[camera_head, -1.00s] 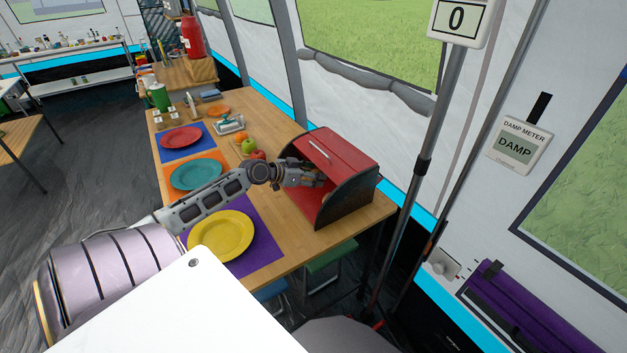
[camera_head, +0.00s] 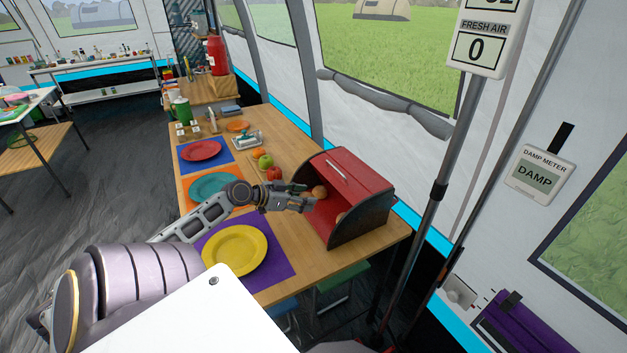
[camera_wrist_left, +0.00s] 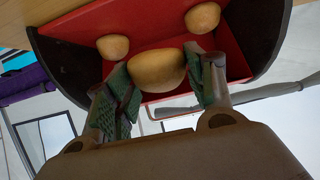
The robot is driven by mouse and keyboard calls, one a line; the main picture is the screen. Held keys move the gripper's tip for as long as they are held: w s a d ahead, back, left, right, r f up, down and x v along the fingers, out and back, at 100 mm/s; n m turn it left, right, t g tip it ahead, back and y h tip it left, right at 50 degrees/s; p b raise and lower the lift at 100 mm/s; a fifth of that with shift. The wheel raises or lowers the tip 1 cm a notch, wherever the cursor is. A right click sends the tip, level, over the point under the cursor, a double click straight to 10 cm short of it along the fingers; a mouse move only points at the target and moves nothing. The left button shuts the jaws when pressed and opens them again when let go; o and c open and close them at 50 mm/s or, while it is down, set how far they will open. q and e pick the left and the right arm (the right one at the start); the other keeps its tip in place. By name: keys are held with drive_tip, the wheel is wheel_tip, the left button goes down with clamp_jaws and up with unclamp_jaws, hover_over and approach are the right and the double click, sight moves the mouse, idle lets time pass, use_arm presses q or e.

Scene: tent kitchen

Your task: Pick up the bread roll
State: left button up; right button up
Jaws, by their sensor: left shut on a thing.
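My left gripper (camera_head: 306,200) is at the open front of the red bread bin (camera_head: 345,176). In the left wrist view its green-padded fingers (camera_wrist_left: 162,88) are shut on a tan bread roll (camera_wrist_left: 157,70), one on each side. Two more rolls show in the bin beyond it, a smaller one on the left (camera_wrist_left: 113,46) and one on the right (camera_wrist_left: 202,18). The head view shows a roll inside the bin (camera_head: 319,192) and part of another (camera_head: 340,217); the held roll is hard to make out there. My right gripper is not in view.
A yellow plate (camera_head: 234,250) lies on a purple mat in front of the bin. A tomato (camera_head: 274,174), a green apple (camera_head: 265,161) and an orange (camera_head: 258,153) stand left of the bin. A grey pole (camera_head: 428,215) rises beyond the table's right end.

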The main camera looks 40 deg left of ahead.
use_arm(q)
drive_tip(key=s+a, duration=0.2)
drive_tip(key=s, duration=0.7)
drive_tip(key=shift+s+a, duration=0.3)
drive_tip(key=shift+a, duration=0.05)
drive_tip(key=shift+d, duration=0.1)
idle(0.3)
